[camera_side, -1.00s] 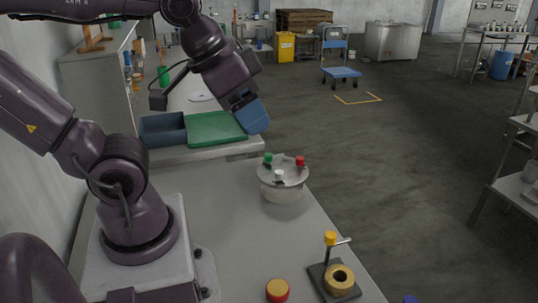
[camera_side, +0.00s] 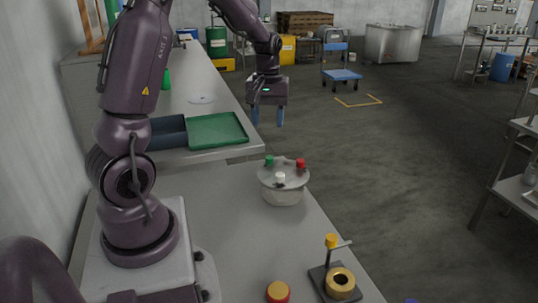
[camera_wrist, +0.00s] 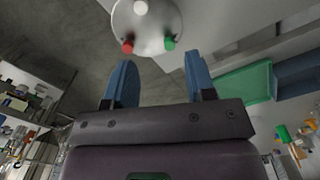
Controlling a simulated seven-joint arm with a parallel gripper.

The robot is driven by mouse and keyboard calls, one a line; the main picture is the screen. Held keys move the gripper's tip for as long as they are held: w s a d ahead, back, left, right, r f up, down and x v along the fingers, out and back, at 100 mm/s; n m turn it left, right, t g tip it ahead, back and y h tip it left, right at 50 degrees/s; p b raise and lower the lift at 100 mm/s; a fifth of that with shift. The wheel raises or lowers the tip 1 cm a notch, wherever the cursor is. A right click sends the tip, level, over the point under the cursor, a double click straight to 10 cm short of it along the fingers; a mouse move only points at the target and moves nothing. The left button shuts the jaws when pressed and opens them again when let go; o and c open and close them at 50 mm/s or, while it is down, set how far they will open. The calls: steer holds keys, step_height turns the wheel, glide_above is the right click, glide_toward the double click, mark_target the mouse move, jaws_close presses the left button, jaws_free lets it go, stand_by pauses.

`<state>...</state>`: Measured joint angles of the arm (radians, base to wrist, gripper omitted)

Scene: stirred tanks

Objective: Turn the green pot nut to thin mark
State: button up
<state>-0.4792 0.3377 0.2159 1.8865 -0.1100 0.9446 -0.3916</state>
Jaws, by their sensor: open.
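The pot (camera_side: 283,187) is a round pale vessel with a flat lid on the bench, carrying a green nut (camera_side: 269,160), a red nut (camera_side: 300,164) and a white nut (camera_side: 280,178). In the wrist view the green nut (camera_wrist: 170,43) is at the lid's lower right, with the red nut (camera_wrist: 127,47) to its left and the white nut (camera_wrist: 140,7) at the top edge. My gripper (camera_side: 267,121) is open and empty, its blue fingers pointing down, above and behind the pot. The fingers also show in the wrist view (camera_wrist: 160,82). I cannot make out a thin mark.
A green tray (camera_side: 217,131) and a dark blue bin (camera_side: 167,132) sit on the bench left of the pot. A stand with a yellow knob and brass ring (camera_side: 340,282) and a red-yellow button (camera_side: 278,291) are at the front. The bench around the pot is clear.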

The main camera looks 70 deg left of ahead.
mark_target(269, 156)
steer(key=w+a+f+n, duration=0.3)
steer(key=a+n, duration=0.3)
steer(key=a, duration=0.1)
steer(key=f, duration=1.2)
steer(key=shift+s+d, duration=0.1)
steer(key=shift+s, duration=0.15)
steer(key=shift+r, duration=0.1)
steer(key=shift+c, duration=0.2)
steer(key=c, duration=0.9)
